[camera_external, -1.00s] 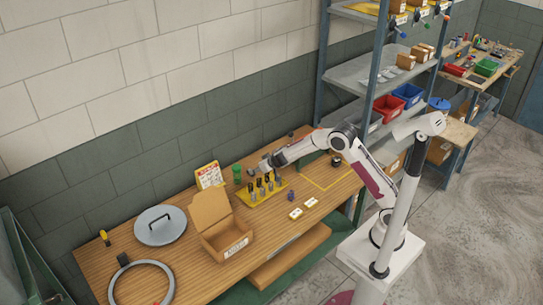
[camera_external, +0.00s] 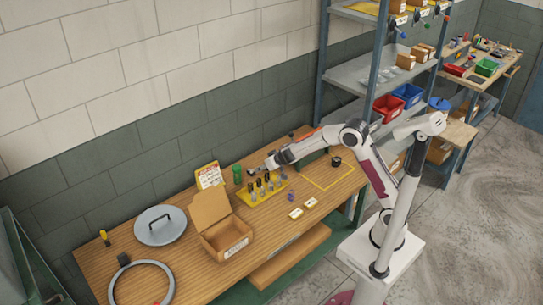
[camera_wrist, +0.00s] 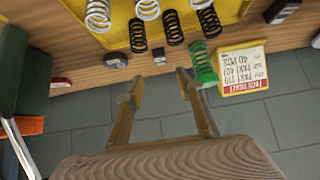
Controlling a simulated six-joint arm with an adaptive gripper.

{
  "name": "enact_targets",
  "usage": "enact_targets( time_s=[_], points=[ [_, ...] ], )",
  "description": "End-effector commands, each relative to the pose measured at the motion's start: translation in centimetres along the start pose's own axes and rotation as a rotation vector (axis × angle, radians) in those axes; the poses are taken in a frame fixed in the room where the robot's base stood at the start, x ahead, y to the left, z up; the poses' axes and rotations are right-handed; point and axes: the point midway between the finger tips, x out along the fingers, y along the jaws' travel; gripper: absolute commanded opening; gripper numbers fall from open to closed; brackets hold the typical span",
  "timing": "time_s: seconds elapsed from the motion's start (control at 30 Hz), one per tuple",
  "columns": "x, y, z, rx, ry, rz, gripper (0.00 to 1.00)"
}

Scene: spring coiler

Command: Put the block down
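My gripper (camera_external: 269,163) is above the back of the workbench, beside the yellow spring rack (camera_external: 262,196). A small purple piece (camera_external: 291,195) lies on the bench right of the rack. Which of these is the block, I cannot tell.
The rack holds several white and black springs. A green spring (camera_wrist: 202,62) and a printed card (camera_wrist: 242,72) stand near the right finger in the wrist view. An open cardboard box (camera_external: 225,238) and a round grey lid (camera_external: 160,225) are left. A yellow-outlined area (camera_external: 328,180) is bare.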

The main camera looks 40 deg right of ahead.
Motion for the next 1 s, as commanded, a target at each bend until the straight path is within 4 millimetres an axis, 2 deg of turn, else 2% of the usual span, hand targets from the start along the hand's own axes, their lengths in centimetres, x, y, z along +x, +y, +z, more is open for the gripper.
enact_targets(
  time_s=[0.67,0.87,1.0],
  points=[
    [-0.3,0.3,-0.2,0.001,0.002,0.005,0.37],
    [-2.5,2.1,-1.2,0.007,0.014,0.036,0.37],
    [-5.3,4.6,-2.0,0.014,0.022,0.077,0.37]
  ],
)
